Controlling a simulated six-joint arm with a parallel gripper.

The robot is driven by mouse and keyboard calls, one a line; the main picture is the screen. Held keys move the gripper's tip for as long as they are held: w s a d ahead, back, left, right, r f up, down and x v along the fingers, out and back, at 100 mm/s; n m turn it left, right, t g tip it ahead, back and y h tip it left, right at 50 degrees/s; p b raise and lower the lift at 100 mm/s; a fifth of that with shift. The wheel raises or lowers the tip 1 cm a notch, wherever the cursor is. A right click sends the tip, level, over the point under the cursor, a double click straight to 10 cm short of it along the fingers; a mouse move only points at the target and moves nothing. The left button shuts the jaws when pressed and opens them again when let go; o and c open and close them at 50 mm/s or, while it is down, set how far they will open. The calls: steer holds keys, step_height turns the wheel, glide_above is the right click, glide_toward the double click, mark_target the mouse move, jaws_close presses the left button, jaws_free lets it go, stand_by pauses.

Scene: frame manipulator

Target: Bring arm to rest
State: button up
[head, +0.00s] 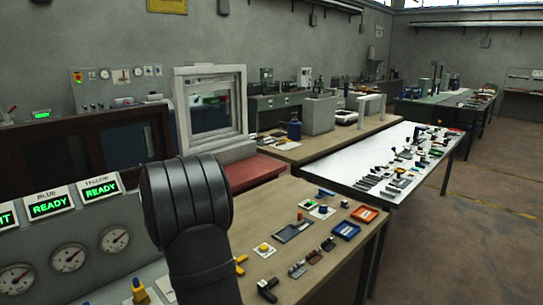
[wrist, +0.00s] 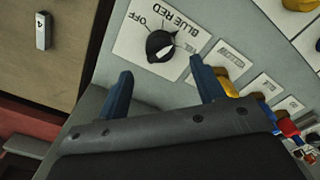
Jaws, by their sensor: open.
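My arm (head: 190,205) rises dark and ribbed in the lower middle of the head view; its gripper does not show there. In the wrist view my gripper (wrist: 161,65) has its two blue fingers spread wide, with nothing held between them. Beyond the fingertips is a black rotary knob (wrist: 160,45) on a white plate marked OFF, BLUE and RED, seen upside down. The fingers look apart from the knob, but the exact distance cannot be told.
Yellow parts (wrist: 232,78) and small label plates line the panel right of the knob. A wooden bench (head: 320,262) carries small tools and blue and orange trays. Gauges (head: 68,257) and green READY displays (head: 48,204) are at left. Open floor (head: 470,230) lies at right.

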steer(key=shift+r, duration=1)
jaws_close()
stand_by(1.1)
